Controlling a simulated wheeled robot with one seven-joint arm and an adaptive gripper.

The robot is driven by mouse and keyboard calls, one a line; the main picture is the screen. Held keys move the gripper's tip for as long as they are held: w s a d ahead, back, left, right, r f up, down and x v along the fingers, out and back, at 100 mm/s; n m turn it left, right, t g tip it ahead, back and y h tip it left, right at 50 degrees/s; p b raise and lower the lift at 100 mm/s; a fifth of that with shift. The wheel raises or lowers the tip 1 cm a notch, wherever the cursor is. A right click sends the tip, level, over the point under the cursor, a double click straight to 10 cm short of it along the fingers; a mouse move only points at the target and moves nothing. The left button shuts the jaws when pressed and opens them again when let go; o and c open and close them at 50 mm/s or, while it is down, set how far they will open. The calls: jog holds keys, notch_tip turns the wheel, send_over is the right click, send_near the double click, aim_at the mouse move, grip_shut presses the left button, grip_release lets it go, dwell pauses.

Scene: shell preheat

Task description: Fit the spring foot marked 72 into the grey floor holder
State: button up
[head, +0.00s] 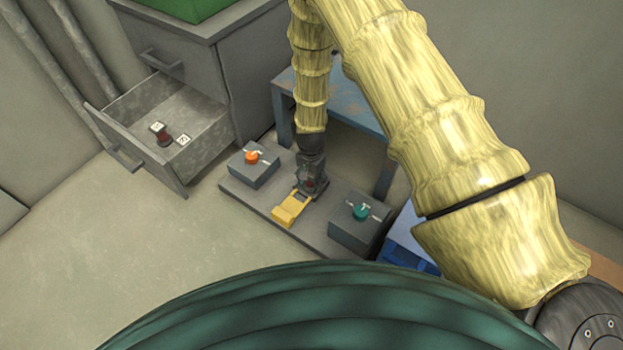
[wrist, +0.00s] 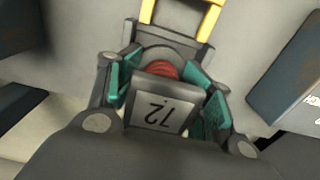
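The spring foot marked 72 (wrist: 160,105) has a pale plate with a dark frame and a red coil beneath it. My gripper (wrist: 165,88) has its teal pads on either side of the foot and appears shut on it. In the head view my gripper (head: 311,183) points down at the middle of the grey floor base. The grey holder (wrist: 133,35) with its yellow frame (wrist: 180,28) lies just beyond the foot; the yellow part also shows in the head view (head: 289,210). Whether the foot is seated or just above the holder cannot be told.
Grey boxes with an orange knob (head: 252,157) and a teal knob (head: 361,211) flank the holder. An open drawer (head: 190,115) at left holds a dark red part (head: 164,138) and pale tags. A blue table (head: 345,100) stands behind; floor at left is clear.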

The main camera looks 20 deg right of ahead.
jog(key=shift+r, duration=0.1)
dwell(0.3)
notch_tip(320, 180, up, 13)
jog(key=p, duration=0.6)
jog(key=shift+f, duration=0.2)
